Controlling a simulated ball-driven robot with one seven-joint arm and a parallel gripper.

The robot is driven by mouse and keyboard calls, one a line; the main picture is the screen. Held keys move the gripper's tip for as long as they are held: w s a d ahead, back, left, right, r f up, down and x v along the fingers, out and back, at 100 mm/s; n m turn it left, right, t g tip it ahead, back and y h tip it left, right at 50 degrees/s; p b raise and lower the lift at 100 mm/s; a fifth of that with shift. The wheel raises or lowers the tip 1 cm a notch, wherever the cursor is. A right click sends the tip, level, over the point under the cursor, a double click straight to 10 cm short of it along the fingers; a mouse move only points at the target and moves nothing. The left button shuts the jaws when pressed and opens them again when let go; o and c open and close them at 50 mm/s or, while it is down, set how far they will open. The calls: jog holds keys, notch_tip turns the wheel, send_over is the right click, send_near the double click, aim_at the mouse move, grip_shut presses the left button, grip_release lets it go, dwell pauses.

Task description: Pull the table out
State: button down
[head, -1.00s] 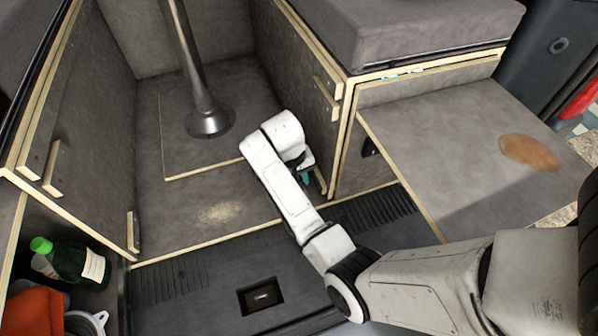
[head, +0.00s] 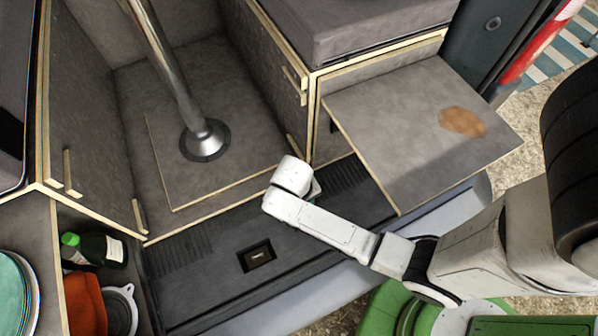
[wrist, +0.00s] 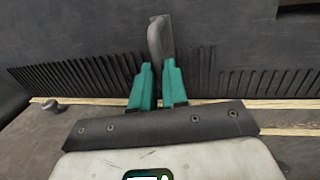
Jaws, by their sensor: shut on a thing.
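The table (head: 400,105) is a flat grey board with pale wood edges and a brown stain. In the head view it sticks out at the right from the cabinet under the grey seat. My gripper (wrist: 158,68) has teal fingers, shut on a small grey curved piece (wrist: 159,38) that stands up between the tips in the wrist view. I cannot tell what that piece belongs to. In the head view my wrist hides most of the fingers, left of the table and over the dark ribbed sill.
A metal post (head: 170,75) stands on the van floor. Cabinet doors (head: 90,110) flank it. The dark sill (head: 215,270) runs along the front. A green-capped bottle (head: 95,248) lies in the lower left compartment. Open ground shows beyond the table at right.

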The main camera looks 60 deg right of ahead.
jog(key=shift+s+a+p, duration=0.35)
jog(key=shift+s+a, duration=0.15)
jog(key=shift+s, duration=0.25)
jog(key=shift+s+a+p, duration=0.35)
jog(key=shift+s+a, duration=0.1)
jog(key=shift+s, duration=0.35)
jog(key=c, duration=1.1)
grip_release()
jog(key=shift+c, duration=0.2)
notch_tip(320, 180, up, 11)
jog(key=w+a, duration=0.1)
jog(key=a, duration=0.1)
jog(key=shift+w+f, duration=0.2)
jog(key=shift+s+d, duration=0.1)
